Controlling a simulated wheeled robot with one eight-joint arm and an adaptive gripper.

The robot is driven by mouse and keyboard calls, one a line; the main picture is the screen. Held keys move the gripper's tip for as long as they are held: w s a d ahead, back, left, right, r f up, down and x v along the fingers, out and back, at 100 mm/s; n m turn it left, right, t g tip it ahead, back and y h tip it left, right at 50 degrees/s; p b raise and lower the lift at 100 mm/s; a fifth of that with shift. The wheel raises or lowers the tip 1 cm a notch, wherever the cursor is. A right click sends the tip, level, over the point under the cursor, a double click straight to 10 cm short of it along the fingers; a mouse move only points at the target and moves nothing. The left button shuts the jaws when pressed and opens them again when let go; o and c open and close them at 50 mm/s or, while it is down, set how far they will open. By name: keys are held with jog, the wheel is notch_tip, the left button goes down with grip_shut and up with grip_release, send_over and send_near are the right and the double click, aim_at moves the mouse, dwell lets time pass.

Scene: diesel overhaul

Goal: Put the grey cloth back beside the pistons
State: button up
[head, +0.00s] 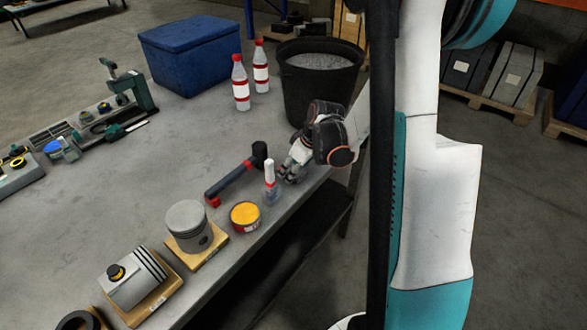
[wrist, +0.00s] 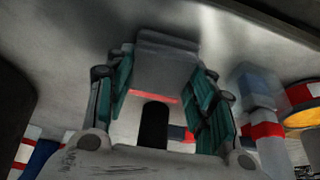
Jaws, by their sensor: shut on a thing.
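My gripper (head: 291,170) is low over the near right edge of the bench, just right of a small clear bottle. In the wrist view its fingers (wrist: 166,72) are closed on a flat grey piece (wrist: 167,58), which looks like the folded grey cloth. In the head view the cloth is not clearly visible at the gripper. One grey piston (head: 187,222) stands upright on a wooden block, left of and nearer than the gripper. Another piston (head: 130,282) lies on its side on a block farther along the front edge.
Between gripper and pistons are the small bottle (head: 270,187), an orange-topped tin (head: 245,218) and a hammer (head: 230,182). A black bucket (head: 318,90) stands behind the gripper. Two red-capped bottles (head: 240,84) and a blue box (head: 190,55) stand farther back. The bench middle is clear.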

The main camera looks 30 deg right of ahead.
jog(key=o, duration=1)
jog(key=shift+f, duration=0.1)
jog(key=shift+o, duration=0.2)
jog(key=shift+r+p, duration=0.25)
jog(key=shift+p, duration=0.15)
jog(key=p+v, duration=0.4)
jog(key=v, duration=0.9)
jog(key=shift+s, duration=0.4)
jog(key=shift+r, duration=0.1)
